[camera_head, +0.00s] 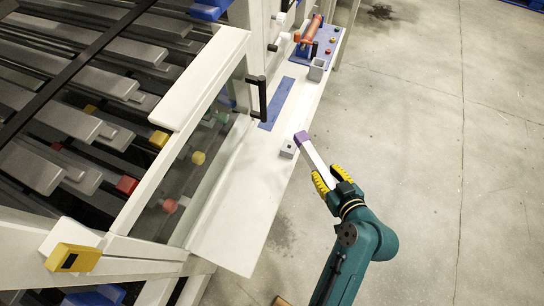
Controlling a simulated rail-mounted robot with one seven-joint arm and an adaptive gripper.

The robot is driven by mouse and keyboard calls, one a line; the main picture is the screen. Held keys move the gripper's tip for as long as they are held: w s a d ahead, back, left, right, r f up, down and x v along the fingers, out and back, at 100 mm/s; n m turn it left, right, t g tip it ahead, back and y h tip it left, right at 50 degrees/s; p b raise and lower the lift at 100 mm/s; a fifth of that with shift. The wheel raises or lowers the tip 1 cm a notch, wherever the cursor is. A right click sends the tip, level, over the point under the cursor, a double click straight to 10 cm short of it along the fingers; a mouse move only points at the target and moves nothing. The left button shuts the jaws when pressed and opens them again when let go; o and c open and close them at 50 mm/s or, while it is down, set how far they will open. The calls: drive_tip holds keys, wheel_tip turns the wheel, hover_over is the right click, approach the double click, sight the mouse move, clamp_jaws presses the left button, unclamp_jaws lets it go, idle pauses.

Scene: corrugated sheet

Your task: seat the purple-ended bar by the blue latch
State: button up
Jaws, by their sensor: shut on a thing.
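The purple-ended bar (314,156) is a pale bar with a purple block (302,137) at its far end. My gripper (328,179), with yellow fingers, is shut around the bar near its other end. The bar points up and left, with its purple end close to a small grey block (288,148) on the white ledge. I cannot tell whether they touch. A blue piece (210,8) shows on the machine frame at the top; whether it is the blue latch is unclear. Another blue part (95,297) is partly cut off at bottom left.
The white ledge (235,215) runs along the machine, with a blue strip (277,103) on it. Farther up are another grey block (316,70) and a blue plate (322,47) with a red cylinder. A black-handled glass door (257,97) stands left. The floor right is open.

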wheel_tip(320, 180, down, 7)
drive_tip(key=d+b, duration=0.2)
drive_tip(key=b, duration=0.4)
hover_over(268, 175)
drive_tip(key=shift+w+f+b, duration=0.1)
drive_tip(key=shift+f+b, duration=0.45)
drive_tip(key=shift+f, duration=0.1)
drive_tip(key=shift+d+f, duration=0.15)
drive_tip(key=shift+f, duration=0.45)
drive_tip(key=shift+a+f+b, duration=0.2)
drive_tip(key=shift+f+b, duration=1.55)
drive_tip(key=shift+f, duration=0.6)
drive_tip(key=o, duration=1.2)
drive_tip(key=shift+f, duration=0.15)
drive_tip(key=shift+c, duration=0.2)
